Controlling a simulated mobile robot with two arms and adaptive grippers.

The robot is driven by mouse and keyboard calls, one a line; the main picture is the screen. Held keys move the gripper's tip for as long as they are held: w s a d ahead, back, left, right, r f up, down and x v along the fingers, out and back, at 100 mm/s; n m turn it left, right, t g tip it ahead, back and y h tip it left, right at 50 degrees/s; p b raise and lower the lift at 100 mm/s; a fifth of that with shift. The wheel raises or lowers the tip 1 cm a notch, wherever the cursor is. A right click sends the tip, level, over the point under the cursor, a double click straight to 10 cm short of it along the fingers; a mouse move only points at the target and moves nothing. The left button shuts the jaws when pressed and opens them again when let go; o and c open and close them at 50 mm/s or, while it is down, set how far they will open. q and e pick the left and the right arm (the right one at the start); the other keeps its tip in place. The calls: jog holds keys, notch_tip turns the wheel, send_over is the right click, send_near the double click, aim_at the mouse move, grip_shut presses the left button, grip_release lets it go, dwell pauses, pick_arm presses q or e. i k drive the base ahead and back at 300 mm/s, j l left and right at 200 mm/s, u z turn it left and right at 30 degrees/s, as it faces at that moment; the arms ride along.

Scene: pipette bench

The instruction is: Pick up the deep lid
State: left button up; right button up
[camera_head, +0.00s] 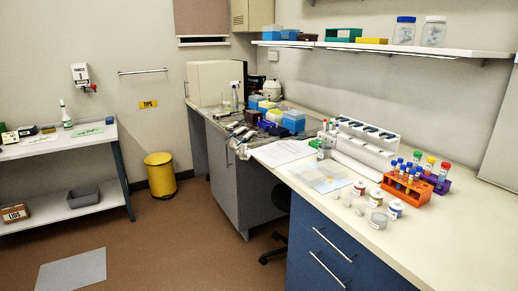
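Neither of my grippers shows in the head view. I cannot make out for certain which thing is the deep lid. Several small round white or clear pieces, possibly lids or cups, sit near the front edge of the right bench (441,232), too small to tell apart. Among them is a wider pale grey round piece (378,221). Small labelled jars (395,209) stand close by. A brown box (15,213) with a label that seems to read "LIDS" lies on the lower shelf at the far left; its contents are hidden.
An orange tube rack (407,188) with capped tubes stands behind the jars. A white pipette stand (365,147) runs along the wall. Papers (282,151) cover the bench middle. A yellow bin (160,175) stands on the floor. The floor between the tables is mostly free.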

aim_at(309, 176)
jog(key=i+u, duration=0.4)
jog(key=i, duration=1.05)
jog(key=i+l+z, duration=0.15)
jog(key=i+z, duration=0.15)
jog(key=z, duration=0.15)
jog(key=i+z, duration=0.4)
jog(key=i+j+z, duration=0.1)
jog(key=i+z, duration=0.15)
jog(key=z, duration=0.2)
jog(key=i+z, duration=0.15)
jog(key=i, duration=0.1)
